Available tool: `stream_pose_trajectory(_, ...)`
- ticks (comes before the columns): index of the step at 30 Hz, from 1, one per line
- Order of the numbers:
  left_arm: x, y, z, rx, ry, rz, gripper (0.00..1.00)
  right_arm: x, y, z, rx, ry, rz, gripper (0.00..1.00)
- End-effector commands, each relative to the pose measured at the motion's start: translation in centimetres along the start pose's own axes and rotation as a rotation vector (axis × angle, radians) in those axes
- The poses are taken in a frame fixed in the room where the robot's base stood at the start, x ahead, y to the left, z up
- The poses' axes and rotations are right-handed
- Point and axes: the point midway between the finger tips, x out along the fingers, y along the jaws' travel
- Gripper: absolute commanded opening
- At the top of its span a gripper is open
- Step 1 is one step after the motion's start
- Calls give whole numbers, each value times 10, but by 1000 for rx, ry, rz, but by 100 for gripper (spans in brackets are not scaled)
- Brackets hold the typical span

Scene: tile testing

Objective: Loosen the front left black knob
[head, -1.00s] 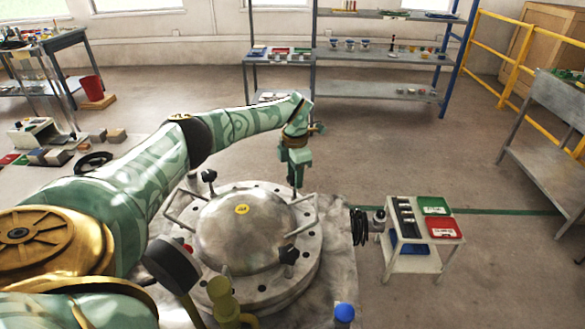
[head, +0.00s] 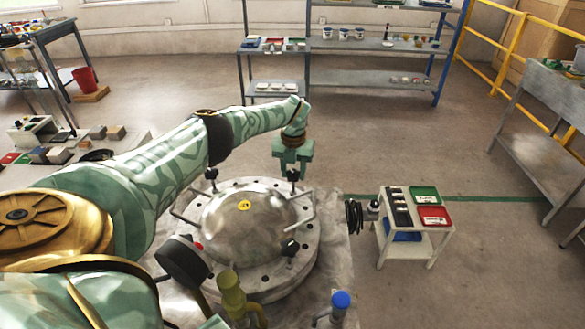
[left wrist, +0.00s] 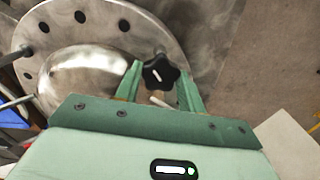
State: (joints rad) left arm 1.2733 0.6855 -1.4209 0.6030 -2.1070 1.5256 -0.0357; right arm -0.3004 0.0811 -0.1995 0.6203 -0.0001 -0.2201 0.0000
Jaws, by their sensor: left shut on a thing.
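A domed metal vessel lid (head: 246,222) with a bolted flange and bar handles sits in front of me. Black knobs stand on its flange: one at the far left (head: 210,174), one at the near right (head: 289,247), and one at the far right (head: 293,177). My left gripper (head: 292,172) points down at the far right knob and is shut on it. In the left wrist view, the star-shaped black knob (left wrist: 160,72) sits between the two green fingers. My right gripper is not in view.
A small white cart (head: 428,243) with red and green bins stands right of the vessel. A blue-capped fitting (head: 341,300) and an olive valve (head: 232,295) are near the front. Shelves (head: 372,77) stand at the back, with open floor between.

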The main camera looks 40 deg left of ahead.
Motion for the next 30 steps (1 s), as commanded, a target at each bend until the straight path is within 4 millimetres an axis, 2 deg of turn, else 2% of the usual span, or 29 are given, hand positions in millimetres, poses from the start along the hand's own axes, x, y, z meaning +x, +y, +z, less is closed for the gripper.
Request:
stream_pose_trajectory(12, -1, 0, 0, -190, -1, 0, 16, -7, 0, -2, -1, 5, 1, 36)
stream_pose_trajectory(29, 0, 0, 0, -217, 0, 0, 16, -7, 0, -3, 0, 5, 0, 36)
stream_pose_trajectory(30, 0, 0, 0, -217, 0, 0, 47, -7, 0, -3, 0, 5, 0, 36)
